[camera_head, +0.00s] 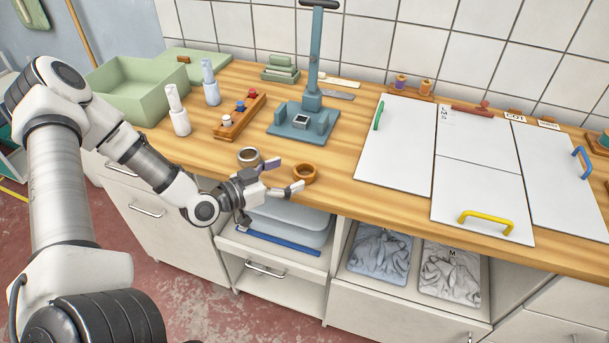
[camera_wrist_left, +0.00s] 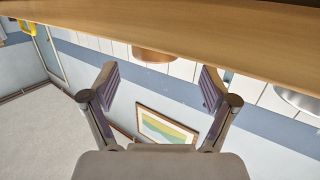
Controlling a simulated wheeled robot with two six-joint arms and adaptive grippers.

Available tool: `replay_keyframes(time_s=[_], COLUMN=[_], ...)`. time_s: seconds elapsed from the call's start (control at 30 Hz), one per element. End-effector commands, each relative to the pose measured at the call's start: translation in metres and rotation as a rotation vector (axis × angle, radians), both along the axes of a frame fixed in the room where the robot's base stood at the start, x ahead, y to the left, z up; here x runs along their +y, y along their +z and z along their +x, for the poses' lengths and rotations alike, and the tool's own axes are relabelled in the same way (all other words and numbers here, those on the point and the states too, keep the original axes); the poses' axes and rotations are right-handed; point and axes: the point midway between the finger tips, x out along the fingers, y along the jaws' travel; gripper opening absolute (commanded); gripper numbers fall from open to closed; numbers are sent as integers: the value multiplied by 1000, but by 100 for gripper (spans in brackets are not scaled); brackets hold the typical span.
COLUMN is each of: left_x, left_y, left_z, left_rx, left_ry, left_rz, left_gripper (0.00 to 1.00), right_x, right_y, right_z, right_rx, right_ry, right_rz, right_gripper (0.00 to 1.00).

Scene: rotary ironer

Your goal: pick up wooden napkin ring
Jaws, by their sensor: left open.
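The wooden napkin ring (camera_head: 304,174) is a brown-orange ring lying on the wooden counter near its front edge. In the left wrist view, part of its side (camera_wrist_left: 155,54) shows at the top, ahead of my fingers and near the middle of their gap. My left gripper (camera_head: 285,176) is open and empty at the counter's front edge. Its fingertips (camera_wrist_left: 158,86) point toward the ring, which is not between them in the wrist view. A grey metal-looking ring (camera_head: 248,157) lies to the left of the wooden one. My right gripper is not in view.
A blue-grey press (camera_head: 305,118) and a wooden spool holder (camera_head: 240,117) stand behind the rings. White boards (camera_head: 393,150) lie to the right. An open compartment with a pale tray (camera_head: 300,222) is below the edge. Bare counter surrounds the wooden ring.

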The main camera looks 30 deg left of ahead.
Motion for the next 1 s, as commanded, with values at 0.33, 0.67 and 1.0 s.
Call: replay_keyframes(time_s=[0.33,0.67,1.0], left_x=[-20,-20,-20], left_y=[-8,-7,-7], left_z=[39,42,42], left_rx=[2,1,1], left_ry=[-4,0,-1], left_rz=[4,1,1], left_gripper=[86,57,30], right_x=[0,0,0], right_y=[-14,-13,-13], right_z=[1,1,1], right_rx=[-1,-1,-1], right_ry=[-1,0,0], right_rz=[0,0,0], right_gripper=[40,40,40])
